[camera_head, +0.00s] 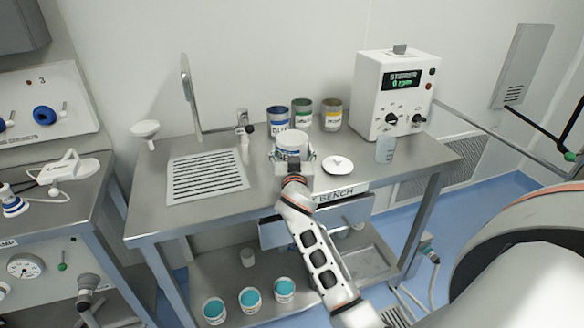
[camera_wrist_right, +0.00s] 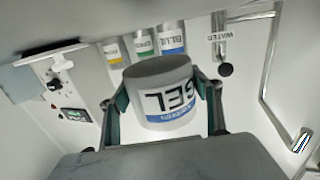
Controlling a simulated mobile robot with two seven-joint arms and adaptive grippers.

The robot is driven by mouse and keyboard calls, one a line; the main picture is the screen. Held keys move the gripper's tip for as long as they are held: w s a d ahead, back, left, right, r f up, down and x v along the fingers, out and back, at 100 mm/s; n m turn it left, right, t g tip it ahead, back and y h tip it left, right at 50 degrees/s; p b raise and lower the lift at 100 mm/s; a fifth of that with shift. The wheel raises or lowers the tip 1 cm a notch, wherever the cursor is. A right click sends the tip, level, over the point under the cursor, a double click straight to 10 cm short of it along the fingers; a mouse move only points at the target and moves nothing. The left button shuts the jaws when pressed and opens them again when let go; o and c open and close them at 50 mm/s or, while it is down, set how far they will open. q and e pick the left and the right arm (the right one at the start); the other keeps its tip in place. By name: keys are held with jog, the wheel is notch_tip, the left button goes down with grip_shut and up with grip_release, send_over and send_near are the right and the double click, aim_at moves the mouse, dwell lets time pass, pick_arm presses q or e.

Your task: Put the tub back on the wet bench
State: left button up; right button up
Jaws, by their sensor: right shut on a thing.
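The tub (camera_head: 291,141) is white with a blue band and dark lettering. My right gripper (camera_head: 293,158) is shut on it, with one finger on each side. In the right wrist view the tub (camera_wrist_right: 160,92) sits between the fingers (camera_wrist_right: 163,100) and its label reads GEL, upside down. The tub is over the front middle part of the steel wet bench (camera_head: 210,217); I cannot tell whether its base touches the top. My left gripper is not in view.
Blue, green and yellow cans (camera_head: 303,113) stand behind the tub. A white lid-like disc (camera_head: 338,165) lies to its right, near a beaker (camera_head: 385,149) and a white stirrer box (camera_head: 395,90). A drain grid (camera_head: 207,175) and tap (camera_head: 243,124) are to its left.

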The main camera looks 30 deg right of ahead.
jog(key=shift+f+b, duration=0.5)
jog(key=shift+f, duration=2)
jog(key=shift+f, duration=0.2)
jog(key=o, duration=1.4)
jog(key=shift+o, duration=0.2)
jog(key=shift+r, duration=0.2)
